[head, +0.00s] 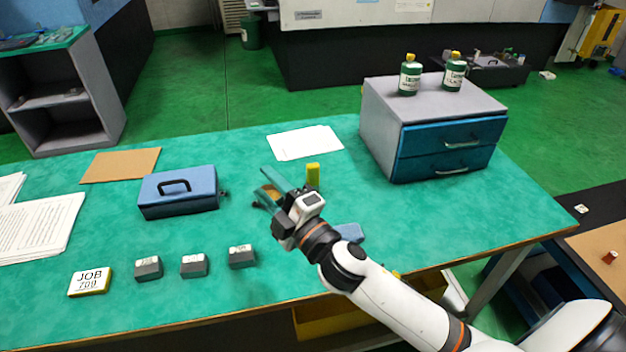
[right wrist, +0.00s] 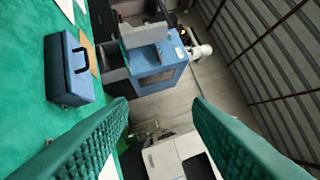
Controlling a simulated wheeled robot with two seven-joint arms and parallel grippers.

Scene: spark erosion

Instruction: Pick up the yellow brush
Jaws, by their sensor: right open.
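A small yellow upright piece (head: 313,174) stands on the green table just right of and beyond my right gripper. It may be the yellow brush, but it is too small to tell for sure. My right gripper (head: 268,191) is above the middle of the table, its fingers pointing to the upper left. In the right wrist view its two green ribbed fingers (right wrist: 160,130) are wide apart with nothing between them. A small brown-orange patch shows between the fingers in the head view; I cannot tell what it is. My left gripper is not in view.
A blue box with a black handle (head: 178,192) is left of the gripper. Several small grey blocks (head: 194,265) and a JOB sign (head: 90,282) line the front. A drawer cabinet (head: 440,130) with two green bottles stands at the right. White paper (head: 304,142) lies behind.

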